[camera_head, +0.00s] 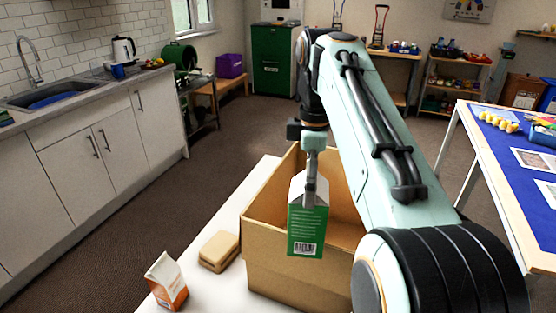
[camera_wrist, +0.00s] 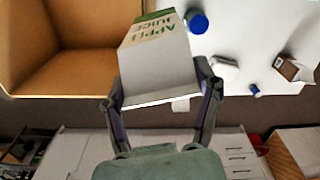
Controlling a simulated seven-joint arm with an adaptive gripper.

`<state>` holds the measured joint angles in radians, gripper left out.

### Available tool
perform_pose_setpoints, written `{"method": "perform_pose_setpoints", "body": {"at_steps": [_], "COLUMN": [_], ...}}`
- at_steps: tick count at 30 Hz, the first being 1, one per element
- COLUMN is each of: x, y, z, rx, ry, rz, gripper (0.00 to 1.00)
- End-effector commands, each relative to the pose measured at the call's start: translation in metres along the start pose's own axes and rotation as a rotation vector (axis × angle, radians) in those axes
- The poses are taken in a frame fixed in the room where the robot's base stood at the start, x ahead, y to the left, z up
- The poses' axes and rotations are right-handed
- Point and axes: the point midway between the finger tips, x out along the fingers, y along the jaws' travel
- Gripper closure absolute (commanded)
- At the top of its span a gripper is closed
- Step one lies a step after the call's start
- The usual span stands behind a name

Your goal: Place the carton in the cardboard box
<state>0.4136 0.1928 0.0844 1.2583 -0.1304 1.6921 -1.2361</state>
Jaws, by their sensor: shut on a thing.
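A green and white carton (camera_head: 307,228) with a barcode hangs from my gripper (camera_head: 310,180) at the cardboard box. In the wrist view the carton (camera_wrist: 158,62) shows "APPLE JUICE" lettering and sits between the two fingers of my gripper (camera_wrist: 160,80), which are shut on it. The open cardboard box (camera_head: 300,277) stands on the white table. In the head view the carton overlaps the box's opening and near wall. In the wrist view the box (camera_wrist: 75,12) lies to the left, and the carton overlaps its right edge. My arm hides part of the box.
On the white table (camera_head: 210,284), left of the box, are an orange and white carton (camera_head: 167,282) and a tan block (camera_head: 219,251). The wrist view shows a blue round thing (camera_wrist: 197,22) on the table. A blue-topped table (camera_head: 500,150) stands at right.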

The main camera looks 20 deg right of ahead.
Motion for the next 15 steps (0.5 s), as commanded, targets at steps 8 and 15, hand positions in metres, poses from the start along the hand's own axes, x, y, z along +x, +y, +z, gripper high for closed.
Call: {"method": "perform_pose_setpoints", "body": {"at_steps": [8, 15], "x": [-0.002, 0.018], "y": [0.054, 0.093], "z": [0.051, 0.081], "rx": [0.036, 0.098], "ry": [0.001, -0.001], "rz": [-0.002, -0.004], "gripper": [0.59, 0.59]}}
